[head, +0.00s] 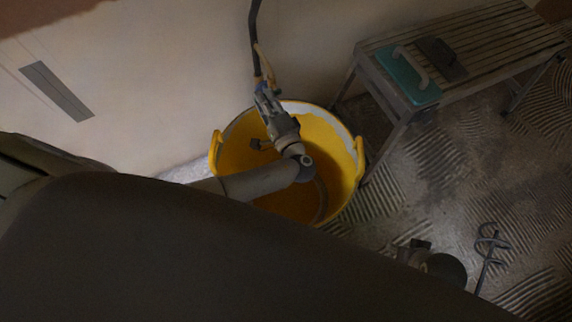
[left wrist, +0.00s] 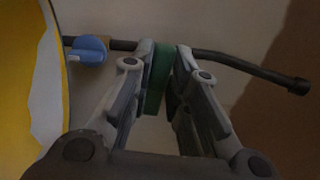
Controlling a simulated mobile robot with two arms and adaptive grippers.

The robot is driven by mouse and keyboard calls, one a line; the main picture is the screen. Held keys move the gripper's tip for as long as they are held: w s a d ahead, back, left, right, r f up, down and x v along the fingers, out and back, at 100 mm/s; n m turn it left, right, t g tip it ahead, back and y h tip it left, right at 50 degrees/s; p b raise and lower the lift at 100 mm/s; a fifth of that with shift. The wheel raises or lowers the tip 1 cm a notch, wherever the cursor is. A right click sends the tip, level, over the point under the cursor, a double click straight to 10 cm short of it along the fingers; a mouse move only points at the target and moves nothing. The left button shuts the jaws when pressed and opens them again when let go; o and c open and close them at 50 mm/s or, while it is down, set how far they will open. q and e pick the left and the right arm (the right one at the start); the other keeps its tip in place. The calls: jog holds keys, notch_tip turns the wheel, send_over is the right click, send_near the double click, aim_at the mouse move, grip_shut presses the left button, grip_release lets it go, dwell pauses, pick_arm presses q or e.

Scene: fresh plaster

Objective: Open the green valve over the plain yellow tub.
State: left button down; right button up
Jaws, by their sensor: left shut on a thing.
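The plain yellow tub (head: 345,150) stands on the floor by the wall. It has a whitish band inside its rim, and its yellow wall shows at the left of the left wrist view (left wrist: 15,70). My left gripper (head: 264,91) is over the tub's back rim, at the dark pipe (head: 254,25). In the left wrist view its fingers (left wrist: 164,62) are shut on the green valve (left wrist: 157,80), a green handle at the pipe. In the head view the gripper hides it. Whether it is turned, I cannot tell.
A blue valve handle (left wrist: 88,50) sits on the same pipe, close beside the gripper. A slatted bench (head: 490,45) with a teal float (head: 409,78) and a dark flat tool (head: 441,58) stands right. A spiral mixing paddle (head: 491,242) is on the ridged floor.

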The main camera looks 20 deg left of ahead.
pick_arm(q)
jog(key=m+p, duration=0.1)
jog(key=m, duration=0.1)
jog(key=r+m+p, duration=0.1)
jog(key=m+p, duration=0.1)
jog(key=w+d+r+m+p, duration=0.1)
jog(key=m+p, duration=0.1)
jog(key=m, duration=0.1)
jog(key=shift+r, duration=0.2)
pick_arm(e)
jog(key=s+f, duration=0.3)
jog(key=f, duration=0.6)
jog(key=s+f+g, duration=0.1)
jog(key=s+f, duration=0.2)
jog(key=f, duration=0.6)
jog(key=shift+s+d+f, duration=0.15)
jog(key=shift+s+d, duration=0.15)
jog(key=shift+d, duration=0.1)
pick_arm(q)
jog(key=shift+s, duration=0.1)
